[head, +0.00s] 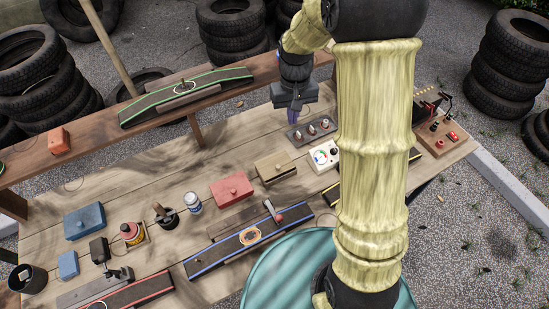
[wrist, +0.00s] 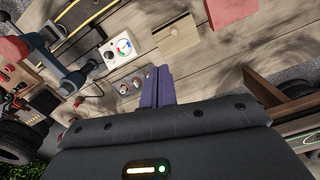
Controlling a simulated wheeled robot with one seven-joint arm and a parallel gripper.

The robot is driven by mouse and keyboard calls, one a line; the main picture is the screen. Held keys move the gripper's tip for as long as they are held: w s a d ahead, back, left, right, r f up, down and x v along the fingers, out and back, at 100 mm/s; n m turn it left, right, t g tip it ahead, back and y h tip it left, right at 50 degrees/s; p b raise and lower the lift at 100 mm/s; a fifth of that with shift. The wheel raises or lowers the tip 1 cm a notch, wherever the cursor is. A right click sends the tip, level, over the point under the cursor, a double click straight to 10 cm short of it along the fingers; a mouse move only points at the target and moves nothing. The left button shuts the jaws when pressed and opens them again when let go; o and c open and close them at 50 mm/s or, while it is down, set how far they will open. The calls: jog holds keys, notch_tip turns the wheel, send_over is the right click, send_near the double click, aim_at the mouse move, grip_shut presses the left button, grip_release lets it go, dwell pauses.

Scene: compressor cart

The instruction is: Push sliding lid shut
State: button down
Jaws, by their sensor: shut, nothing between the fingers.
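A tan wooden box (head: 275,167) with a small knob on top sits on the bench; it also shows in the wrist view (wrist: 177,38). A red box (head: 231,190) with a knob lies to its left, and its plain red top shows in the wrist view (wrist: 230,10). A blue box (head: 84,222) with a knob is at the far left. I cannot tell which one bears the sliding lid, or how far any lid is open. My gripper (head: 295,108) has purple fingers, shut and empty, above the bench behind the tan box. The fingers also show in the wrist view (wrist: 158,76).
A panel with several knobs (head: 311,131) lies just below my gripper. A white dial box (head: 323,155) is near the tan box. A raised shelf (head: 170,110) with a green-edged strip runs along the back. A red-button control box (head: 440,132) stands at right.

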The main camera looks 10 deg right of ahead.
jog(key=w+a+f+g+b, duration=0.1)
jog(key=w+a+f+b, duration=0.1)
jog(key=w+a+f, duration=0.1)
jog(key=w+a+f+n+g+b, duration=0.1)
jog(key=w+a+f+g+b, duration=0.1)
jog(key=w+f, duration=0.4)
notch_tip(320, 180, down, 2)
jog(key=shift+a+f+h, duration=0.1)
jog(key=shift+a+h, duration=0.3)
jog(key=shift+a, duration=0.1)
jog(key=p, duration=0.2)
send_near(276, 163)
jog(key=f, duration=0.2)
jog(key=w+f, duration=0.1)
jog(key=shift+a+f, duration=0.2)
jog(key=shift+a, duration=0.1)
jog(key=s, duration=0.1)
jog(key=p, duration=0.1)
jog(key=s, duration=0.1)
jog(key=shift+s+d+f, duration=0.35)
jog(key=shift+f, duration=0.05)
jog(key=shift+s+d+f, duration=0.15)
jog(key=shift+s+f, duration=0.1)
jog(key=shift+s, duration=0.25)
jog(key=shift+d, duration=0.1)
